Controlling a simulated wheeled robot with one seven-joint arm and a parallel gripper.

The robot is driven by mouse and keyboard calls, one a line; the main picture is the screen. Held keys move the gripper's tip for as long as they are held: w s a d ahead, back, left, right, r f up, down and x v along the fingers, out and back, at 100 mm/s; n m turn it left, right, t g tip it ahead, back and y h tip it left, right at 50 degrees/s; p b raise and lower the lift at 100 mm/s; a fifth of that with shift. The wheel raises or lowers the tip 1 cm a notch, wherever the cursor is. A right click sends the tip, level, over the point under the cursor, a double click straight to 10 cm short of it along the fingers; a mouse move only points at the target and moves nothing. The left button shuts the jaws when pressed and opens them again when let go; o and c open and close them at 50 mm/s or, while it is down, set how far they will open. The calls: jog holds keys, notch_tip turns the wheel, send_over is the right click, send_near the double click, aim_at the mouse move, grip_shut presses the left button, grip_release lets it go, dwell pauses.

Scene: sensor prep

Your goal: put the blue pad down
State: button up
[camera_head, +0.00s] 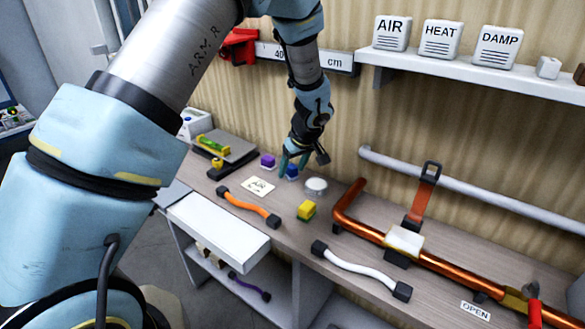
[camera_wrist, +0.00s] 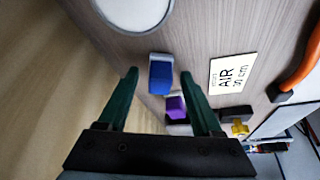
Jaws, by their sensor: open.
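The blue pad (camera_head: 292,172) is a small block at the back of the bench (camera_head: 345,212), near the wall. In the wrist view the blue pad (camera_wrist: 160,76) lies between and just beyond my fingertips, with a gap on each side, and looks to rest on the bench top. My gripper (camera_head: 291,163) points down over it with the fingers apart; the wrist view shows both green fingers (camera_wrist: 159,73) open. The fingers partly hide the pad in the head view.
A purple block (camera_head: 267,161) sits close to the left, and a round pale disc (camera_head: 316,185) to the right. An AIR card (camera_head: 258,187) lies in front. An orange cable (camera_head: 248,206), a yellow block (camera_head: 306,210) and a copper pipe (camera_head: 370,232) are farther out.

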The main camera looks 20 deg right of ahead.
jog(key=shift+r, duration=0.1)
jog(key=shift+r, duration=0.2)
jog(key=shift+s+d+r, duration=0.1)
jog(key=shift+s+r, duration=0.1)
jog(key=shift+r, duration=0.1)
jog(key=b+v, duration=0.2)
jog(key=v, duration=0.4)
jog(key=w+a+r+g, duration=0.1)
jog(key=a+r+g, duration=0.15)
jog(key=a, duration=1.85)
jog(key=s+a+m, duration=0.1)
jog(key=s+a, duration=0.3)
jog(key=a, duration=0.4)
jog(key=s+a+r+m, duration=0.1)
jog(key=s+a, duration=0.4)
jog(key=a, duration=0.3)
jog(key=shift+a+h, duration=0.15)
jog(key=shift+h, duration=0.25)
jog(key=shift+g, duration=0.25)
